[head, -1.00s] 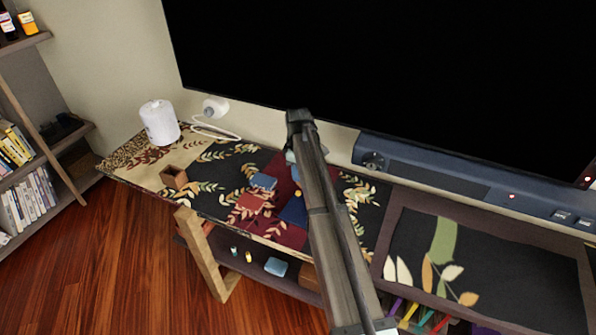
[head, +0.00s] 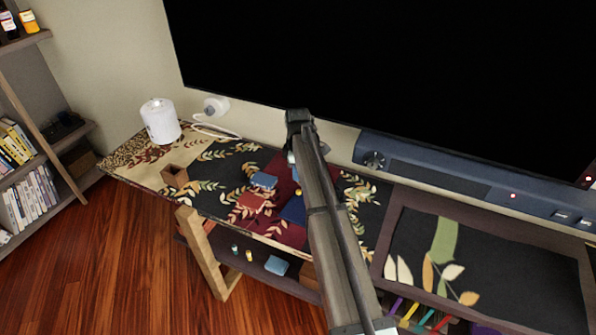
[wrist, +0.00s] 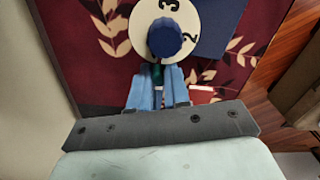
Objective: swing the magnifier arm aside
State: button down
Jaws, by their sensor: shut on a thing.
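In the wrist view my gripper (wrist: 158,88) has its blue fingers close together, shut on a narrow dark green piece (wrist: 157,73). Just beyond the fingertips is a round blue knob (wrist: 165,38) in front of a cream disc (wrist: 150,14) marked with the numbers 3 and 2. I cannot tell whether the green piece belongs to the magnifier arm, and I can make out no lens.
A large black screen (head: 400,80) and a blue-grey bar (head: 430,172) stand behind.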

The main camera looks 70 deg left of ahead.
jog(key=c, duration=1.1)
grip_release()
jog(key=shift+r, duration=0.1)
notch_tip(320, 180, up, 14)
jog(key=shift+f, duration=0.2)
